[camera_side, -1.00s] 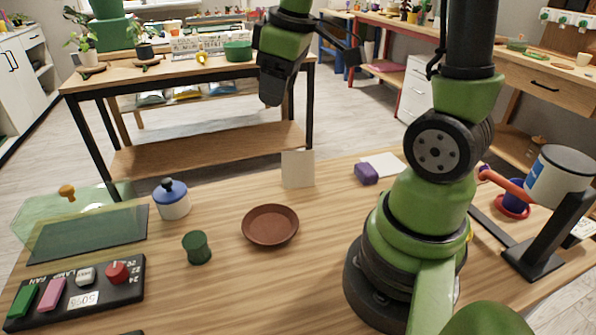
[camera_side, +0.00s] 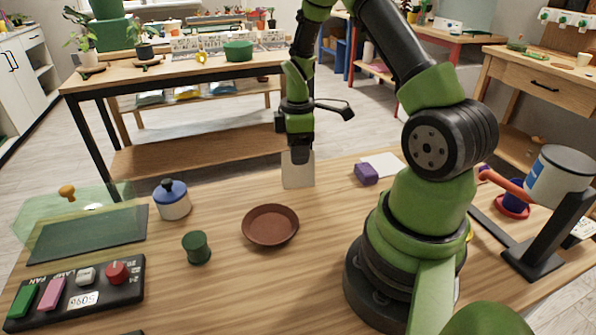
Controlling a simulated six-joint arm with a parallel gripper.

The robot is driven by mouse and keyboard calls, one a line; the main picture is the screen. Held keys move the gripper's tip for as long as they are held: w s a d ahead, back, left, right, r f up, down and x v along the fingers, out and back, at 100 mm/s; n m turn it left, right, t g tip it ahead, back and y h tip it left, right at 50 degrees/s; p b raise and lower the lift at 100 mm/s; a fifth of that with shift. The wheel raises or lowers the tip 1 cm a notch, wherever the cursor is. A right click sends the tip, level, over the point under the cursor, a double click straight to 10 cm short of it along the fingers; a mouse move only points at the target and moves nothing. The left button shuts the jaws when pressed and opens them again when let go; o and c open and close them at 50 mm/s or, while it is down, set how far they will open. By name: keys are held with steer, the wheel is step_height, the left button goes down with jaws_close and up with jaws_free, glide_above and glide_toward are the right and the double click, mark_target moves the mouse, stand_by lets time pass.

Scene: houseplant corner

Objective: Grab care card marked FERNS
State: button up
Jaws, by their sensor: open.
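A plain pale card (camera_side: 298,177) stands upright near the far edge of the wooden table, behind the brown saucer. No writing shows on the side facing this view, so I cannot read FERNS on it. My gripper (camera_side: 300,153) points down right at the card's top edge and overlaps it in the picture. It is open. I cannot tell whether the card's top is between the fingers or behind them. A second white sheet or card (camera_side: 389,160) lies flat to the right, also with no readable marking.
A brown saucer (camera_side: 270,225), a green pot (camera_side: 196,247) and a blue-lidded jar (camera_side: 172,199) stand left and in front of the card. A purple block (camera_side: 366,174) sits to the right. A switch panel (camera_side: 112,291) is at the front left.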

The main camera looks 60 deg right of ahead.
mark_target(298, 167)
steer(key=f, duration=0.4)
steer(key=shift+d, duration=0.2)
steer(key=c, duration=1)
steer(key=shift+w+r, duration=0.1)
